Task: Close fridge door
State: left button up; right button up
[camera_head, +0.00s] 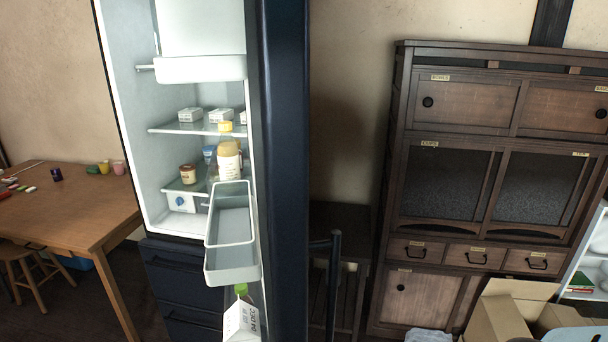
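The fridge (142,110) stands left of centre with its lit white interior showing. Its dark blue door (283,150) is open and swung toward me, seen nearly edge-on. White door bins (228,265) line the door's inner face, and a milk carton (241,322) with a green cap sits low in the door. Jars and white packages stand on the glass shelves (190,127) inside. A dark vertical bar (334,285), which looks like the door handle, shows to the right of the door. Neither of my grippers is in view.
A wooden table (70,212) with cups and small items stands at the left, with a stool (45,272) by it. A dark wooden cabinet (455,140) fills the right. Open cardboard boxes (508,312) sit at the lower right.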

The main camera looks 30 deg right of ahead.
aim_at(263, 44)
jog(key=l, duration=0.45)
jog(key=k+l+u, duration=0.1)
jog(key=l, duration=1.05)
jog(key=i, duration=0.05)
